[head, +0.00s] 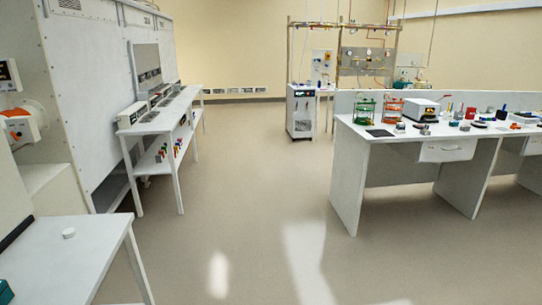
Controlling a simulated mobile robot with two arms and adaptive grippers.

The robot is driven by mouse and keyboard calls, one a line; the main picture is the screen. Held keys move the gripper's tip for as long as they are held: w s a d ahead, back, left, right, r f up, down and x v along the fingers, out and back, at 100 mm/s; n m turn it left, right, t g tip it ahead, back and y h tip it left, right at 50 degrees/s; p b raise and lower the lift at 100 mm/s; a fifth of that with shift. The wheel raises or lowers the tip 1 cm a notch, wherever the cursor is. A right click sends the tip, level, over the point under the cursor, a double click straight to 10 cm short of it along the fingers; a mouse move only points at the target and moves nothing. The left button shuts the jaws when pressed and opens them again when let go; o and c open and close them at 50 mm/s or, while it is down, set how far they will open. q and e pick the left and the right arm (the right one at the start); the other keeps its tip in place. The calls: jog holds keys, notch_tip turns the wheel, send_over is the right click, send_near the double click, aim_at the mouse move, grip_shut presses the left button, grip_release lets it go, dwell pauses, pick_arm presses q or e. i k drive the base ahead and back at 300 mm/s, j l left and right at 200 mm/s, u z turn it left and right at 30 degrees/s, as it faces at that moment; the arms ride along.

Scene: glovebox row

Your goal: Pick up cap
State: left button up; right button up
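A small white round object, which looks like the cap (69,233), lies on the white table at the lower left of the head view. It sits apart from other things on a bare part of the tabletop (75,262). Neither of my grippers shows in the head view, so I see nothing of their fingers or what they hold.
A dark teal object (6,292) stands at the near table's left edge. A white bench (160,122) runs along the left wall. A lab bench (375,145) with racks and small items stands at the right. The floor (245,200) between them is clear.

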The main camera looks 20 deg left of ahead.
aim_at(69, 233)
jog(key=i+j+u, duration=0.15)
jog(key=i+u, duration=0.5)
jog(key=u, duration=0.2)
jog(key=i+u, duration=0.4)
jog(key=i+l+u, duration=0.25)
jog(key=u, duration=0.15)
jog(key=i+l+u, duration=0.25)
jog(key=u, duration=0.2)
